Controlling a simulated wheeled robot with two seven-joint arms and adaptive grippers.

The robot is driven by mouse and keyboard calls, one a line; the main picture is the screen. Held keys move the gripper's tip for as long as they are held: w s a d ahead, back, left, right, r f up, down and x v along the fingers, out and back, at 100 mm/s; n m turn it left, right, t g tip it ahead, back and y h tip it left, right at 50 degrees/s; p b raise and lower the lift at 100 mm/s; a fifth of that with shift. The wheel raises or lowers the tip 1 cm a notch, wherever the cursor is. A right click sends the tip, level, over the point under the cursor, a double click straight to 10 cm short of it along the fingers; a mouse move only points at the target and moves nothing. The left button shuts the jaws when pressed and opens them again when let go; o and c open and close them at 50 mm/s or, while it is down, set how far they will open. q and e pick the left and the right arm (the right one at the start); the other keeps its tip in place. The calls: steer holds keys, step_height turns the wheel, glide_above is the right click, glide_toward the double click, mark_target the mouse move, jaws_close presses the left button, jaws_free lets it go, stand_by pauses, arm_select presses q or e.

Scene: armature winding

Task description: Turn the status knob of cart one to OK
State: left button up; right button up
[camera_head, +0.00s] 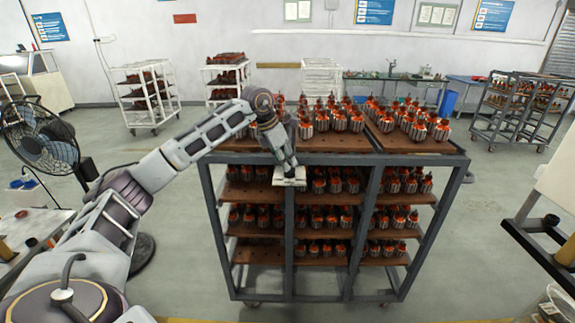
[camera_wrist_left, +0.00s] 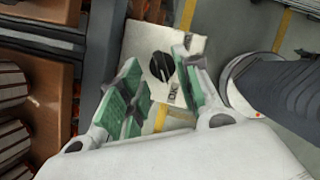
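Cart one is the dark grey metal cart (camera_head: 212,205) with wooden shelves in the middle of the head view. A white status plate (camera_head: 289,182) sits on its front post. In the left wrist view the plate (camera_wrist_left: 190,42) carries a round black knob (camera_wrist_left: 161,67) with a light pointer line. Part of a label reading OK shows at the plate's lower edge. My left gripper (camera_head: 288,165) is at the plate. In the left wrist view its green-padded fingers (camera_wrist_left: 159,78) are apart, with the knob between or just beyond their tips; contact is unclear. My right gripper is out of view.
The cart's shelves hold several red-and-grey armatures (camera_head: 335,120), close beside the left gripper. A black fan (camera_head: 45,140) stands at the left. Another loaded cart (camera_head: 520,105) stands at the back right. The floor right of cart one is clear.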

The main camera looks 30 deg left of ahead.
arm_select(q)
steer(key=v, duration=0.9)
steer(key=shift+w+d, duration=0.1)
stand_by(0.4)
